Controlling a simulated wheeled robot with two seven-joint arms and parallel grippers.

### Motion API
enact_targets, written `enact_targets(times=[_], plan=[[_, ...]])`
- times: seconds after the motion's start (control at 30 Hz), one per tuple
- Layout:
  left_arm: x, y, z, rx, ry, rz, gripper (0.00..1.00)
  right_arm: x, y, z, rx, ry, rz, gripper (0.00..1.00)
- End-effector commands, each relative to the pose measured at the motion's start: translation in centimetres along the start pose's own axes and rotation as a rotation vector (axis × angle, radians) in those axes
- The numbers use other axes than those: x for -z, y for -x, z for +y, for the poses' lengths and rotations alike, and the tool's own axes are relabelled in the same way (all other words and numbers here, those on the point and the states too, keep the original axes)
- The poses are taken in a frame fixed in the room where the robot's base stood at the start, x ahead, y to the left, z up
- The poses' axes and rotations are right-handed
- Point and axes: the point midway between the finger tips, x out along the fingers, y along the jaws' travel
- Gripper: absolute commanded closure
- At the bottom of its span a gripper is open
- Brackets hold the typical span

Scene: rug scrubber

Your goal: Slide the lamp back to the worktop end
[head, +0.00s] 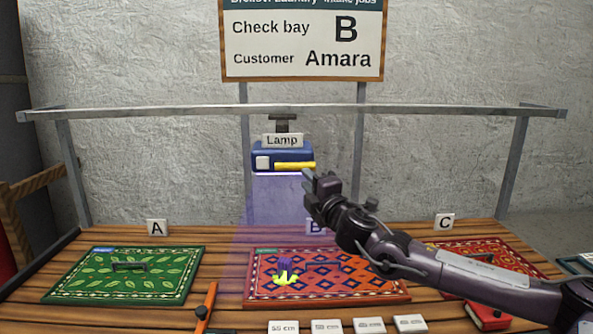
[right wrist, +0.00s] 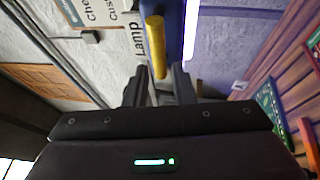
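The blue lamp (head: 283,154) hangs from the overhead rail (head: 420,111), left of the rail's middle, with a "Lamp" tag above it. It is lit and casts a violet beam down toward bay B. Its yellow handle (head: 295,165) runs along its front; the handle also shows in the right wrist view (right wrist: 156,45). My right gripper (head: 308,180) is just right of and below the handle. In the right wrist view its fingers are apart, with the handle's near end around the gap between the tips; I see no grip on it. My left gripper is not in view.
Several size cards stand in front.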

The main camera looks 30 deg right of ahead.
Motion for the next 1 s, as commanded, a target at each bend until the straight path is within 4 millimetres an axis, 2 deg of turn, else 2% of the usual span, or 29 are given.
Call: enact_targets(times=[0.17,0.4,0.6,1.0], plan=[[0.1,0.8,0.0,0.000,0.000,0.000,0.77,-0.3,-1.4,0.7,-0.009,0.004,-0.002,0.77],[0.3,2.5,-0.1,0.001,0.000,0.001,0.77,-0.2,-5.1,0.8,-0.007,0.002,-0.002,0.77],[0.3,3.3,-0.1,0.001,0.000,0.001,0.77,-0.3,-7.2,0.5,-0.006,0.004,-0.002,0.77],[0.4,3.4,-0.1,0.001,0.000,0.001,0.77,-0.2,-7.8,0.3,-0.005,0.007,-0.001,0.78]])
